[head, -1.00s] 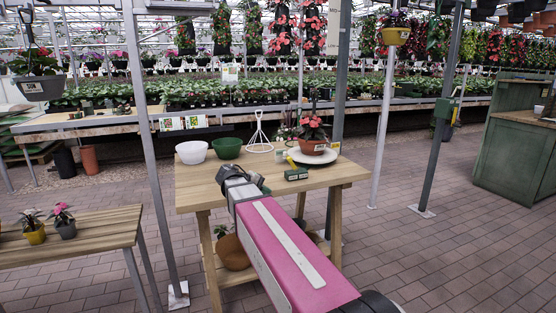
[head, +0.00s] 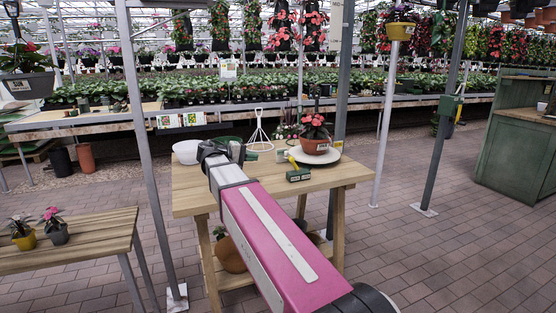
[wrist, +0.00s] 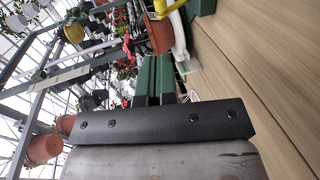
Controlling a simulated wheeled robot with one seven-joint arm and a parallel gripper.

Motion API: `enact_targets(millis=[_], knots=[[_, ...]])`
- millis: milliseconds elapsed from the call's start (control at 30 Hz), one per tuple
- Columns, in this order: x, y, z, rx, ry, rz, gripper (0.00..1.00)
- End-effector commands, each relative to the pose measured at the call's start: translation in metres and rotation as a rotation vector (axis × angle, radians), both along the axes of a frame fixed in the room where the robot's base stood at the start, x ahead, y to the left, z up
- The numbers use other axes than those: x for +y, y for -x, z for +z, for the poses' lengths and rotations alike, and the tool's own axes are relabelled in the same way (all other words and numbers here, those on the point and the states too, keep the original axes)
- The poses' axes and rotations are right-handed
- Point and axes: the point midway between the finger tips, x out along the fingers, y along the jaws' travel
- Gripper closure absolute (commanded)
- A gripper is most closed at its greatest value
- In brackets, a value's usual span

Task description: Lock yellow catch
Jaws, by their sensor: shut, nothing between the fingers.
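A small yellow piece (head: 292,160) stands tilted by a dark green box (head: 298,174) on the wooden table. In the wrist view, a yellow bar (wrist: 171,8) shows at the top edge beside green parts; its position as a catch is too small to tell. My gripper (head: 234,149) is over the table's left half, left of the yellow piece and apart from it. My wrist hides part of the table in the head view.
A metal post (head: 139,120) stands left of the table.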

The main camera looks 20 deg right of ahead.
Motion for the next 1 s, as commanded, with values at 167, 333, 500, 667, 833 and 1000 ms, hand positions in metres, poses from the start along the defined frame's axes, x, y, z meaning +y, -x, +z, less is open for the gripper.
enact_targets(millis=[167, 333, 500, 667, 833, 1000], knots=[[-0.016, -0.001, -0.004, 0.000, -0.001, -0.001, 1.00], [-0.046, -0.002, -0.011, 0.001, -0.001, -0.002, 1.00], [-0.077, -0.004, -0.018, 0.001, -0.001, -0.003, 1.00], [-0.104, -0.007, -0.024, 0.001, -0.002, -0.002, 1.00], [-0.124, -0.008, -0.029, 0.001, -0.002, -0.001, 1.00], [-0.134, -0.009, -0.031, 0.000, -0.002, 0.000, 1.00]])
